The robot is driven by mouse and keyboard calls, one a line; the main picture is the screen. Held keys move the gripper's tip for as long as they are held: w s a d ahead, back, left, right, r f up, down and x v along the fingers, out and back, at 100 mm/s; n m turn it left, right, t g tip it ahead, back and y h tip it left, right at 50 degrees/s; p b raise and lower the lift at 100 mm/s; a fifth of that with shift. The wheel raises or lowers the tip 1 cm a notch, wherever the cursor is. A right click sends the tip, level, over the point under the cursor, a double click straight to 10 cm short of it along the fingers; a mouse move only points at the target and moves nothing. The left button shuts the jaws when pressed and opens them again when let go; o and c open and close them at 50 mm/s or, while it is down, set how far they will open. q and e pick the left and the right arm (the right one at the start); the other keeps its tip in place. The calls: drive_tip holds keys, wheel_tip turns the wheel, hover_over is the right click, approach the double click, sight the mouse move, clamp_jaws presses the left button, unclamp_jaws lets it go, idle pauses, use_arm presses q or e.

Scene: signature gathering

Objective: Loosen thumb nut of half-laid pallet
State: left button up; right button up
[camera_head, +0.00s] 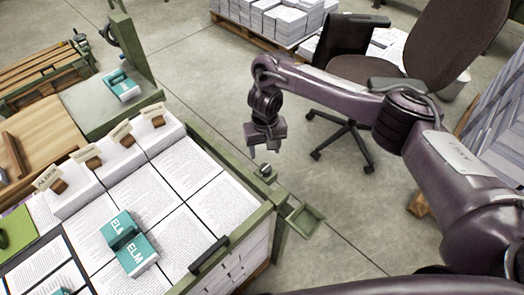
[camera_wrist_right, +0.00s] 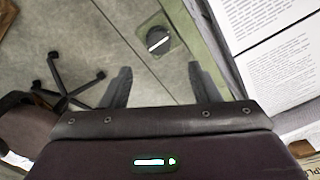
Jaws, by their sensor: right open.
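The thumb nut (camera_head: 265,170) is a small dark round knob on a green bracket at the far right corner of the green-framed pallet (camera_head: 240,219). In the right wrist view the nut (camera_wrist_right: 158,40) shows a pale bar across its dark top and lies beyond the fingertips, roughly centred between them. My right gripper (camera_head: 265,147) hangs pointing down, just above and behind the nut in the head view. It is open and empty; its two fingers (camera_wrist_right: 160,75) stand wide apart, not touching the nut. My left gripper is not in view.
A dark office chair (camera_head: 435,45) stands behind my right arm. Bare concrete floor surrounds the corner.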

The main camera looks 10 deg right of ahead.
sight(266, 167)
drive_tip(key=f+b, duration=0.1)
drive_tip(key=f, duration=0.1)
drive_tip(key=s+f+b, duration=0.1)
drive_tip(key=f, duration=0.1)
drive_tip(key=shift+s+d+b, duration=0.1)
drive_tip(key=shift+s+b, duration=0.1)
drive_tip(key=shift+b, duration=0.15)
drive_tip(key=shift+w+f+b, duration=0.25)
drive_tip(key=shift+f+b, duration=0.35)
drive_tip(key=shift+f, duration=0.9)
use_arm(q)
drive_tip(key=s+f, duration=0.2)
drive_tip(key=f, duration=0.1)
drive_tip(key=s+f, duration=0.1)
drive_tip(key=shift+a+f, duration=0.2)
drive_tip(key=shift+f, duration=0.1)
use_arm(e)
drive_tip(key=c, duration=1)
